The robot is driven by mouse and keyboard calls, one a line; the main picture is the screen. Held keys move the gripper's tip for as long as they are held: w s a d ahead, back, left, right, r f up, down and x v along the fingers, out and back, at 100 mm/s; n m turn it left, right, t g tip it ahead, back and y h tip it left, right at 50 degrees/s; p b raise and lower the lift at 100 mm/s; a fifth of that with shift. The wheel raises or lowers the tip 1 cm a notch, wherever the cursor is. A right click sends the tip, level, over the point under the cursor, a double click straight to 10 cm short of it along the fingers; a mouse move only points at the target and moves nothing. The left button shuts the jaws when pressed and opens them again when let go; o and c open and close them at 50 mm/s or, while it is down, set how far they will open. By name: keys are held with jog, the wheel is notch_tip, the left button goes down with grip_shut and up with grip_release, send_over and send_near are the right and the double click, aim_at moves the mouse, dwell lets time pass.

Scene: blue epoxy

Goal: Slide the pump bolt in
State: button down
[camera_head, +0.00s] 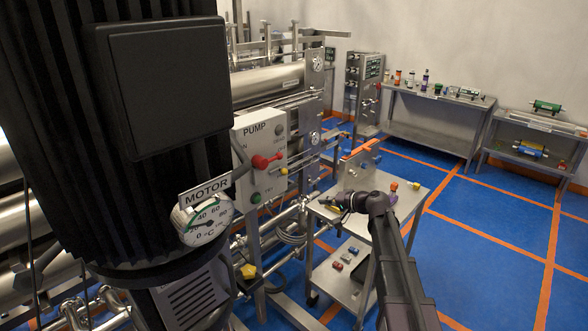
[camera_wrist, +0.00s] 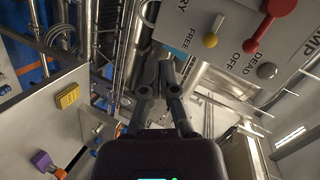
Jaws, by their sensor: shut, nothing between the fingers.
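The pump panel (camera_head: 247,142) is a pale box marked PUMP, left of my gripper in the head view; the panel (camera_wrist: 235,15) also fills the wrist view's upper right. It carries a red lever (camera_head: 262,161), a yellow knob (camera_head: 284,171), a grey knob (camera_head: 279,130) and a green button (camera_head: 255,197). The wrist view shows the yellow knob (camera_wrist: 210,40) by FREE and the grey knob (camera_wrist: 266,70) by OFF and DEAD. I cannot tell which part is the bolt. My gripper (camera_wrist: 158,76) is shut and empty, apart from the panel; it shows small (camera_head: 327,201) above the cart.
Pipes and gauges lie behind the panel. A large motor cylinder (camera_head: 60,130) blocks the head view's left. Blue floor (camera_head: 480,235) at the right is open; benches stand farther back.

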aim_at(282, 171)
jog(key=w+r+m+t+y, duration=0.2)
jog(key=w+r+t, duration=0.1)
jog(key=w+r, duration=0.3)
jog(key=shift+w+m, duration=0.4)
jog(key=shift+w, duration=0.6)
jog(key=w+a, duration=0.1)
jog(key=a, duration=0.2)
jog(key=w+a, duration=0.1)
jog(key=a, duration=0.3)
jog(key=w+a+f, duration=0.1)
jog(key=a, duration=0.3)
jog(key=shift+w+f+b, duration=0.1)
jog(key=shift+b, duration=0.3)
jog(key=shift+a, duration=0.1)
jog(key=s+a, duration=0.2)
jog(key=s, duration=0.1)
jog(key=shift+s+a, duration=0.2)
jog(key=shift+a, duration=0.05)
jog(key=shift+w+d, duration=0.1)
jog(key=shift+w, duration=0.05)
